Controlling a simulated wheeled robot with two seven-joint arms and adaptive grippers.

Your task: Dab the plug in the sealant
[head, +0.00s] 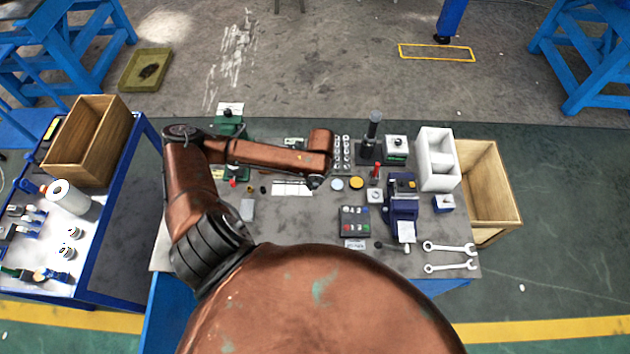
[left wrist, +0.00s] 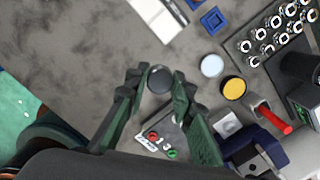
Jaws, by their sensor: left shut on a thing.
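My left gripper (head: 316,184) hangs over the middle of the bench, its arm coming in from the left. In the left wrist view the gripper (left wrist: 159,80) is shut on a dark round piece, seemingly the plug (left wrist: 160,79), held between its green fingertips. Two shallow round dishes lie to the right of the gripper: a pale one (head: 337,184) and a yellow-orange one (head: 356,183). They also show in the left wrist view, pale (left wrist: 212,66) and yellow (left wrist: 234,88). I cannot tell which holds the sealant. The plug is apart from both. My right gripper is not in view.
A dark box with red and green buttons (head: 354,222) stands near the bench front. A blue vise (head: 403,207), a red-handled tool (head: 376,172) and a rack of metal pieces (head: 342,153) stand right of the gripper. Wrenches (head: 449,248) lie front right. The left bench has bare patches.

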